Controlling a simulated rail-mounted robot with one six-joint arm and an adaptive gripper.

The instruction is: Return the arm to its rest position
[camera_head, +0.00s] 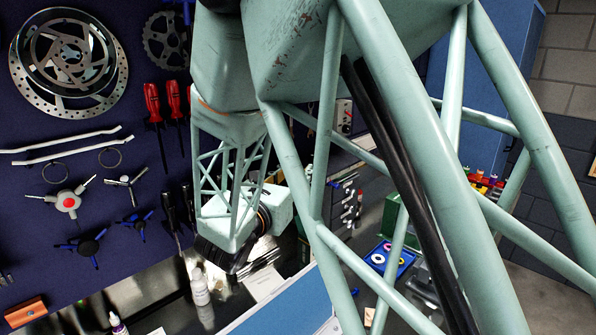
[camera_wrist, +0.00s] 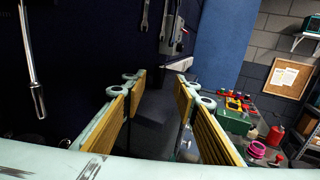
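My arm, pale green, fills the middle and right of the head view. Its wrist end hangs in front of the dark blue tool board (camera_head: 95,235), above the bench. My gripper (camera_wrist: 160,100) shows in the wrist view with its two yellow-padded fingers spread apart. Nothing is held between them; the gap shows dark background. In the head view the end of the arm is small and dark, and the fingers cannot be made out clearly.
The board carries brake discs (camera_head: 68,65), red-handled screwdrivers (camera_head: 173,100) and other tools. A white bottle (camera_head: 199,287) stands on the bench below the wrist. A blue tray (camera_head: 390,259) lies further right. The wrist view shows a green box (camera_wrist: 232,122) and a pinboard (camera_wrist: 287,77).

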